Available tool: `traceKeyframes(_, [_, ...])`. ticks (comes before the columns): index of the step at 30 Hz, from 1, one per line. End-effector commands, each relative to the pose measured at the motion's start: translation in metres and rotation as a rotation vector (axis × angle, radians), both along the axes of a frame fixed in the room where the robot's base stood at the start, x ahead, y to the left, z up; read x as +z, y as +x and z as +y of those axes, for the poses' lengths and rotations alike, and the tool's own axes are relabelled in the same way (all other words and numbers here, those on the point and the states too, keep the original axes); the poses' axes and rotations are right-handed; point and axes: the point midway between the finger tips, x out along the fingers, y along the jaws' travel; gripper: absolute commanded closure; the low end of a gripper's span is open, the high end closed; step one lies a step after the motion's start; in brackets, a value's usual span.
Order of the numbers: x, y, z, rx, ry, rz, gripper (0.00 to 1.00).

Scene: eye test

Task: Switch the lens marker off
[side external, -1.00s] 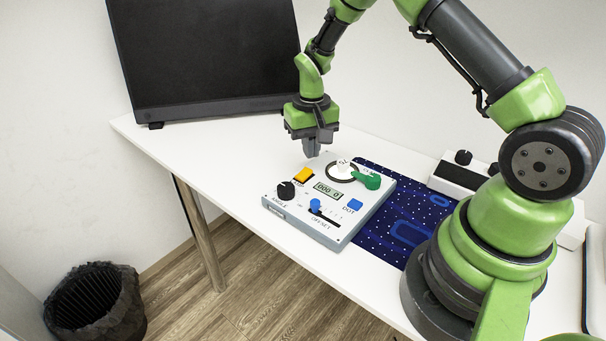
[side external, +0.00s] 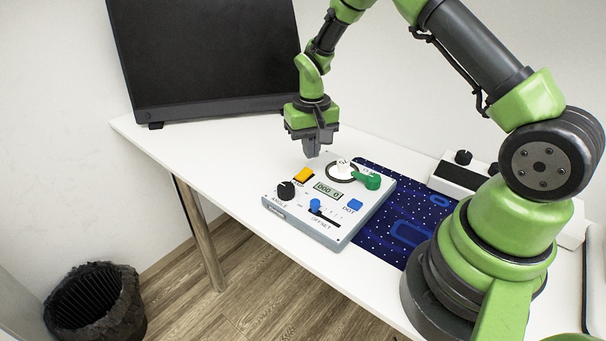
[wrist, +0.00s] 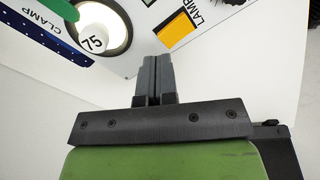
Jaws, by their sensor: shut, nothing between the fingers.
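The lens marker (side external: 330,229) is a pale grey box with a sloping control panel on the white table. Its yellow rocker switch (side external: 303,175) sits at the panel's back left; in the wrist view the yellow switch (wrist: 178,29) is beside the word LAMP. A white piece marked 75 (wrist: 95,40) stands in a bright round ring (wrist: 118,22). A green clamp lever (side external: 369,181) is right of it. The small display (side external: 328,190) shows digits. My gripper (side external: 312,154) is shut and empty, above and behind the panel's back edge, apart from the switch. Its fingers (wrist: 154,62) are together.
The panel also has a black angle knob (side external: 286,190), a blue offset slider (side external: 315,205) and a blue DOT button (side external: 354,205). A dark blue mat (side external: 405,213) lies to the right. A black monitor (side external: 205,50) stands behind. The table's left part (side external: 190,145) is clear.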

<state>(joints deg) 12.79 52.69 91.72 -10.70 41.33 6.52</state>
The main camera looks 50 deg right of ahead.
Motion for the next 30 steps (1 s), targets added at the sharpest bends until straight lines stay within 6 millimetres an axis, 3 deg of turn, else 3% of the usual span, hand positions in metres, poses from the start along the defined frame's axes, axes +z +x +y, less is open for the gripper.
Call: traceKeyframes(30, [-0.016,0.0,0.0,-0.001,0.0,0.001,1.0])
